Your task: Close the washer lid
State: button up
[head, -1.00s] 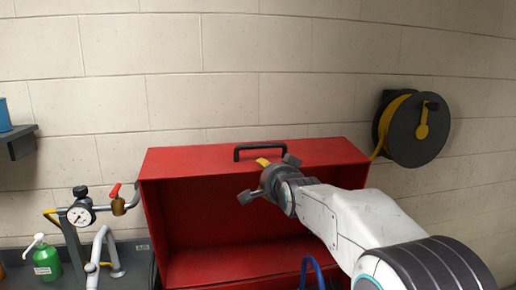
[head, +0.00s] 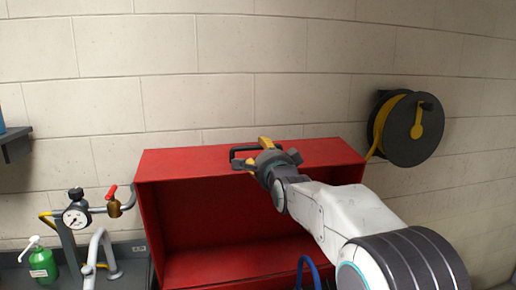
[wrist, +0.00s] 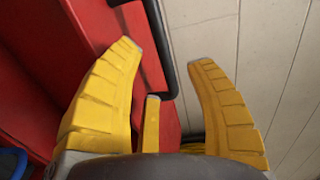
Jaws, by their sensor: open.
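The red washer lid (head: 190,163) is a hollow, box-like cover standing raised, with its open inside facing me in the head view. A black bar handle (head: 235,151) sits on its top edge. My gripper (head: 254,155) is at the handle and overlaps its right part in the head view. In the wrist view, my open yellow fingers (wrist: 166,54) have the dark handle (wrist: 160,50) between their tips in the picture. I cannot tell whether they touch it. The red lid also shows at the left of the wrist view (wrist: 92,25).
A black reel with yellow hose (head: 412,130) hangs on the wall at right. A pressure gauge (head: 75,217) with pipes and a green bottle (head: 42,264) stand at lower left. A blue loop (head: 309,268) is low in front of the lid. The block wall is close behind.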

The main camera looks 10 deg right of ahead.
jog(key=shift+w+f+p, duration=0.1)
jog(key=shift+w+p, duration=1.1)
jog(key=shift+w, duration=1.6)
grip_shut()
